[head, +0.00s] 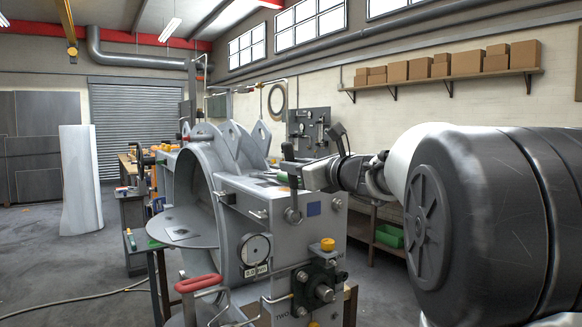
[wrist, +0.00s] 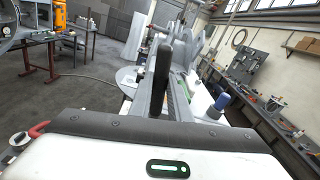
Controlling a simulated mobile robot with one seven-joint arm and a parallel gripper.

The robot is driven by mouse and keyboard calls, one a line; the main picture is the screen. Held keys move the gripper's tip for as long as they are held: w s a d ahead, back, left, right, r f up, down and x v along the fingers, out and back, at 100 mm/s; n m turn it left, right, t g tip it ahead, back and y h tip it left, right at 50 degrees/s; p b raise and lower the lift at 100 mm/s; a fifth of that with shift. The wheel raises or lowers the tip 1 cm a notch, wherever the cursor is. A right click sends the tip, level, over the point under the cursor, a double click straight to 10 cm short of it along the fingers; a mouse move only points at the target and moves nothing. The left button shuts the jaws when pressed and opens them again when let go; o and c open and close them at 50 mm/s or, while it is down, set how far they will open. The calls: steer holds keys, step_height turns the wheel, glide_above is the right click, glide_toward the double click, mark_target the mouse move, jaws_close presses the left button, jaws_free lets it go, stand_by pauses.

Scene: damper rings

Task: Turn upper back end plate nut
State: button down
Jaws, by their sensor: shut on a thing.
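My gripper (head: 304,177) reaches in from the right, over the upper back side of the grey ringed machine (head: 232,190). It is shut on a lever with a black grip (head: 288,151). In the wrist view the black grip (wrist: 160,82) rises just beyond my white hand. My fingertips are hidden there. I cannot make out the upper back nut itself.
A green bin (head: 389,236) stands on a shelf behind. The floor at left is mostly clear.

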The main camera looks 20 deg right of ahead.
steer(key=shift+w+a, duration=0.25)
steer(key=shift+w, duration=0.45)
stand_by(0.8)
steer(key=shift+w+a+r, duration=0.1)
steer(key=shift+w+a, duration=0.05)
steer(key=shift+w, duration=0.15)
steer(key=c, duration=1.6)
jaws_free()
steer(key=c, duration=0.4)
